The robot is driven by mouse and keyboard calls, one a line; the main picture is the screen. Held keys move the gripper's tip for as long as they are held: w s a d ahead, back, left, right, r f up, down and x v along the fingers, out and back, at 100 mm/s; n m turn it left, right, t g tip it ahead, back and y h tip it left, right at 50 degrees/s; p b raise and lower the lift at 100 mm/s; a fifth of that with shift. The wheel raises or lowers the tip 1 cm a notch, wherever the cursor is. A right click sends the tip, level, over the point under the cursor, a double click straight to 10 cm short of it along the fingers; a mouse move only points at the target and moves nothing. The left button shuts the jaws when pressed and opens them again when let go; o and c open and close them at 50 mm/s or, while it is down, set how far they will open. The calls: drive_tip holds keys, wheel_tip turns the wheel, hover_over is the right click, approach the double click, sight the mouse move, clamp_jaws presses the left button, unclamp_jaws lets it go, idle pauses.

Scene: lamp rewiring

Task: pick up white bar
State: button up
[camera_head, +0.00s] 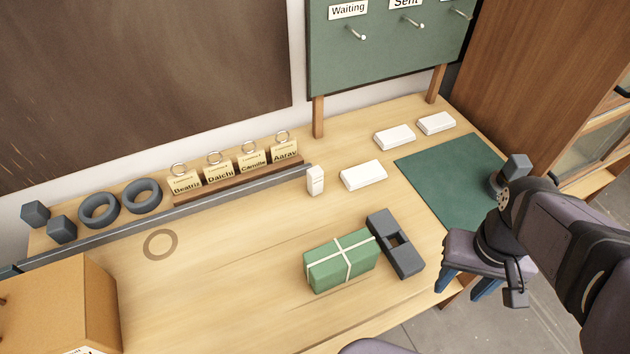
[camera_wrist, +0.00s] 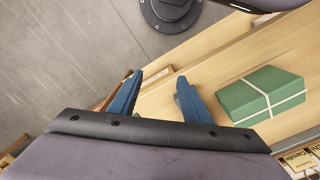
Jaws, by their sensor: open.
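Several white pieces lie on the table in the head view, and I cannot tell which is the white bar. A small white block (camera_head: 315,181) stands upright by the end of the grey rail. A larger flat white block (camera_head: 363,175) lies to its right. Two similar white blocks (camera_head: 394,137) (camera_head: 436,123) lie farther back. My gripper (camera_head: 468,284) is open and empty, its blue fingers near the table's front right edge, well apart from all the white pieces. In the wrist view, the gripper (camera_wrist: 158,84) shows no white piece between its fingers.
A green parcel with white string (camera_head: 341,263) and a dark grey slotted block (camera_head: 396,243) lie between my gripper and the small white block. A green mat (camera_head: 452,178) lies at right. Name cards (camera_head: 220,171) stand behind the grey rail (camera_head: 150,226). A cardboard box (camera_head: 62,305) is at left.

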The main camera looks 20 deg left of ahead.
drive_tip(key=w+a+n+h+b, duration=0.35)
drive_tip(key=w+a+n, duration=0.25)
drive_tip(key=w+n, duration=0.55)
drive_tip(key=n+t+h+b, duration=0.5)
drive_tip(key=n+t, duration=0.6)
drive_tip(key=n, duration=0.5)
hover_over(309, 180)
drive_tip(key=s+a, duration=0.1)
drive_tip(key=s, duration=0.1)
drive_tip(key=f, duration=0.6)
drive_tip(key=shift+w, duration=0.4)
drive_tip(key=shift+f, duration=0.1)
drive_tip(key=shift+p+x, duration=1.05)
drive_tip(key=shift+x, duration=2.2)
drive_tip(key=shift+w+d+f, duration=0.2)
drive_tip(key=shift+w+d, duration=0.05)
drive_tip(key=shift+d, duration=0.05)
clamp_jaws()
